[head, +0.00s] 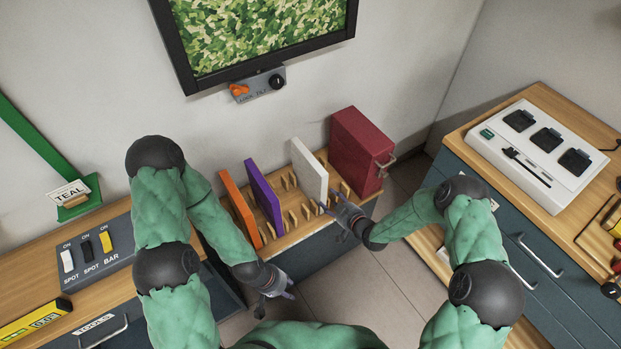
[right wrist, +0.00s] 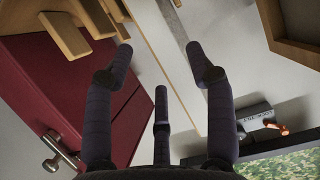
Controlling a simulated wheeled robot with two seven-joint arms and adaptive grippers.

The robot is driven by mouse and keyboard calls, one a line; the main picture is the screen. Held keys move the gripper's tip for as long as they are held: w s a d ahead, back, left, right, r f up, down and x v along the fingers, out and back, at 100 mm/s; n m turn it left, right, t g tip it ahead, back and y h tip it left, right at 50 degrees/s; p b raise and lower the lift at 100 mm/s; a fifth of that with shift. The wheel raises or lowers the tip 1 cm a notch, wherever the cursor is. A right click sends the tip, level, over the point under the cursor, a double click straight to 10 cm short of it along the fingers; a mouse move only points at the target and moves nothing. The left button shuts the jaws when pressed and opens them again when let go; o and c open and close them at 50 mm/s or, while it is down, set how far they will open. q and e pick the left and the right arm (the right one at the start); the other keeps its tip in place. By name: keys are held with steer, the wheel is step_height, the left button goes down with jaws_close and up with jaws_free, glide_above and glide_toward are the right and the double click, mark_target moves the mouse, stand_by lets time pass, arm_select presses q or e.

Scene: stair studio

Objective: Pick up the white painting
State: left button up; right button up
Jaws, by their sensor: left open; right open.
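The white painting (head: 309,172) is a thin upright white panel in the slotted wooden rack (head: 290,238). It stands between the purple panel (head: 264,195) and the dark red box (head: 357,148). My right gripper (head: 328,207) is open at the near lower end of the white painting; whether it touches is unclear. In the right wrist view its spread fingers (right wrist: 160,68) have a pale surface between and beyond them, with no clear grip on anything. My left gripper (head: 288,290) is open and empty, low in front of the rack.
An orange panel (head: 240,208) stands left of the purple one. The red box has a metal handle (head: 386,163) and stands close to my right gripper. A screen (head: 262,38) hangs above.

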mark_target(326, 196)
steer(key=shift+b+x, duration=0.8)
steer(key=shift+x, duration=2.2)
steer(key=shift+r, duration=0.1)
